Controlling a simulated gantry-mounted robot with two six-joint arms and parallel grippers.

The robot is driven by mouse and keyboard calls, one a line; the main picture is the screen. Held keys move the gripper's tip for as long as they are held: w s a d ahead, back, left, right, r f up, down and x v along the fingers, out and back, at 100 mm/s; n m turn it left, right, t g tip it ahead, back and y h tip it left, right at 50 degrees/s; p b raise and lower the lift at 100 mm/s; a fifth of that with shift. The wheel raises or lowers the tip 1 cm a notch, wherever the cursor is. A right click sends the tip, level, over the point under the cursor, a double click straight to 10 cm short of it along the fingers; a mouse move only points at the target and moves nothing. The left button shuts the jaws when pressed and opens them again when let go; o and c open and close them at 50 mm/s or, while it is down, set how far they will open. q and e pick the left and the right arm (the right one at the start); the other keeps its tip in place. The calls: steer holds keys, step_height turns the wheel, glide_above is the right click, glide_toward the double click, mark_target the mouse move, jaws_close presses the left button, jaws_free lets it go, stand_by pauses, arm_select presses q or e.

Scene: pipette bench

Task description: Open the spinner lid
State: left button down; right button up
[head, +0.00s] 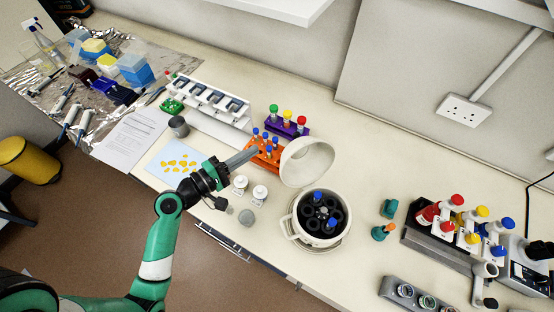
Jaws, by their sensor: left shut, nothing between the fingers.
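The spinner (293,222) is a white round pot on the bench, right of centre in the head view. Its lid (308,163) is a pale dome that stands raised at the back of the pot, tilted up. The black rotor (321,214) inside is exposed, with blue-capped tubes (318,196) in it. My left gripper (256,151) is shut and empty. Its fingertips appear left of the lid, with a small gap in the picture, and overlap the orange tube rack. My right gripper is not in view.
The orange rack (252,155) with blue-capped tubes and a purple rack (287,130) stand behind and left of the lid. White jars (260,193) sit left of the spinner. Teal pieces (389,208) and a rack of coloured-cap bottles (424,240) stand to the right.

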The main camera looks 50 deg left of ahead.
mark_target(284, 153)
arm_select(q)
steer(key=w+d+p, duration=0.2)
steer(key=w, duration=0.6)
steer(key=shift+w+d+f, duration=0.25)
steer(key=shift+d+f, duration=0.05)
steer(key=shift+d, duration=0.05)
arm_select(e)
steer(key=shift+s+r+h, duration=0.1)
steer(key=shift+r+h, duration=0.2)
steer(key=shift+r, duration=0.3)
arm_select(q)
steer(key=shift+s+d+r+m+t+p, duration=0.15)
steer(key=shift+s+d+r+m+t, duration=0.1)
steer(key=shift+d+r+m, duration=0.4)
steer(key=shift+s+d+r+m+t+p, duration=0.25)
steer(key=shift+d+m, duration=0.2)
steer(key=shift+d, duration=0.3)
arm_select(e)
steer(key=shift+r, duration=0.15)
